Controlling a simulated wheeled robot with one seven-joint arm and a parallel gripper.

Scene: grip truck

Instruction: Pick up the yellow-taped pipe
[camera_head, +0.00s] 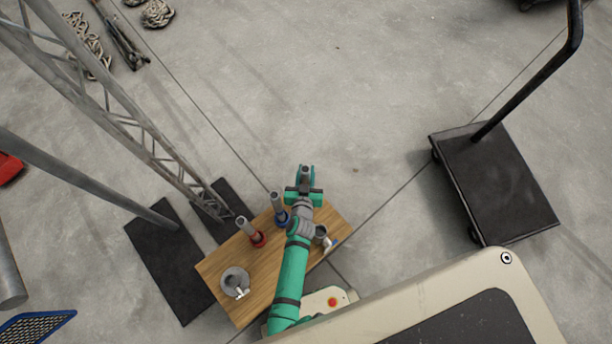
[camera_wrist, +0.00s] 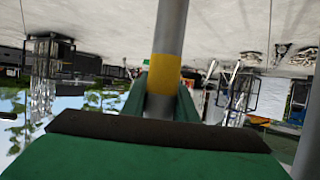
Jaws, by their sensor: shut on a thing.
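The yellow-taped pipe (camera_wrist: 169,30) is a grey tube with a yellow band, and it runs down the middle of the wrist view. My green gripper (camera_wrist: 163,100) is shut on it, with a finger on each side just by the band. In the head view my gripper (camera_head: 305,172) is over the far edge of the wooden table (camera_head: 265,262). Only a short grey piece of the pipe shows there, and its tape is hidden. I cannot tell whether its lower end touches anything.
A blue-taped pipe (camera_head: 277,203) and a red-taped pipe (camera_head: 246,228) stand on the table left of my arm. Grey clamps lie at its left (camera_head: 235,281) and right (camera_head: 321,233). A metal truss rises at left. A black cart (camera_head: 497,185) stands right.

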